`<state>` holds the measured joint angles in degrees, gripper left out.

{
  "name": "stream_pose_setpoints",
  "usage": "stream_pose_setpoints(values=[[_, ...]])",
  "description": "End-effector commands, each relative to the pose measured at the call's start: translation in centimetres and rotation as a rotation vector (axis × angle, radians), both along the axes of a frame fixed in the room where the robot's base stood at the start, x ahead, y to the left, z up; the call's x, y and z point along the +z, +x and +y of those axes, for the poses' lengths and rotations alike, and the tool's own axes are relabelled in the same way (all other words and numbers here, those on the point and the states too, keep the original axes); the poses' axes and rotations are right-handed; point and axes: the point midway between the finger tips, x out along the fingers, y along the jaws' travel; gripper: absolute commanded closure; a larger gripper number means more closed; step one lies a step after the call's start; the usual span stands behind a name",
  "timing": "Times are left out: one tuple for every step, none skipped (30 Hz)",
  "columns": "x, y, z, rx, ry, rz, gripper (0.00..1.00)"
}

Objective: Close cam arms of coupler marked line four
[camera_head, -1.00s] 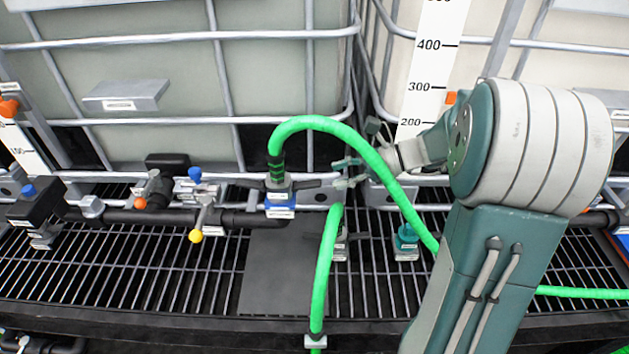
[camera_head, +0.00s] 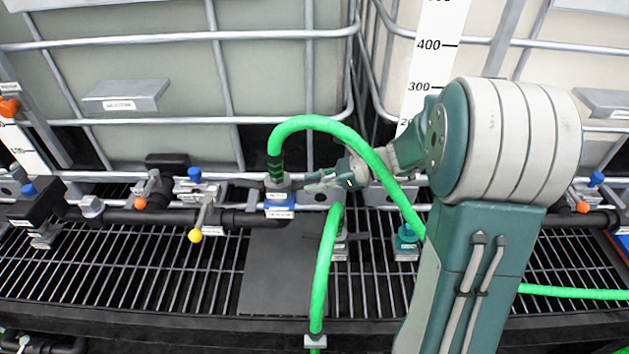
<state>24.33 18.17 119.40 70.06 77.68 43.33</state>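A coupler (camera_head: 278,196) with a blue base and a green hose (camera_head: 318,123) rising from its top stands upright on the black pipe line. Its labels are too small to read, so I cannot tell whether it is line four. Its left dark cam arm (camera_head: 246,183) sticks out sideways. Its right cam arm is mostly hidden by my gripper (camera_head: 316,181), which reaches in from the right at the height of the arms, behind the hose arch. The fingertips are beside the coupler's right side; whether they touch or grip the arm cannot be told.
A second green hose (camera_head: 323,270) runs down in front, from a fitting partly hidden behind it. A teal-capped fitting (camera_head: 406,238) stands right of it. Valves with a yellow knob (camera_head: 195,236) and a blue knob (camera_head: 195,174) are left. Caged totes (camera_head: 150,35) stand behind.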

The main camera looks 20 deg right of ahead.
Motion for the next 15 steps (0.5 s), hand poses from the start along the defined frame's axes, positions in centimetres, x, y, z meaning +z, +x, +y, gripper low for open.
stream_pose_setpoints(values=[[-0.02, -0.01, -0.02, 0.000, -0.001, 0.000, 1.00], [-0.01, -0.01, -0.02, 0.000, -0.001, 0.000, 1.00], [-0.01, 0.00, -0.01, 0.000, -0.003, 0.001, 1.00], [0.00, 0.00, -0.01, 0.000, -0.005, 0.002, 1.00], [0.02, 0.01, 0.00, 0.000, -0.008, 0.002, 1.00], [0.06, 0.01, 0.00, -0.001, -0.014, 0.003, 1.00], [0.10, 0.03, 0.01, -0.001, -0.019, 0.005, 1.00], [0.15, 0.03, 0.02, 0.000, -0.026, 0.006, 1.00], [0.23, 0.03, 0.05, 0.000, -0.039, 0.009, 1.00], [0.30, 0.02, 0.07, 0.000, -0.049, 0.013, 1.00], [0.35, 0.04, 0.09, 0.000, -0.062, 0.017, 1.00], [0.44, 0.06, 0.14, 0.001, -0.081, 0.022, 1.00], [0.50, 0.05, 0.19, 0.002, -0.097, 0.028, 1.00], [0.61, 0.08, 0.24, 0.001, -0.115, 0.032, 1.00], [0.74, 0.07, 0.31, 0.002, -0.140, 0.041, 1.00]])
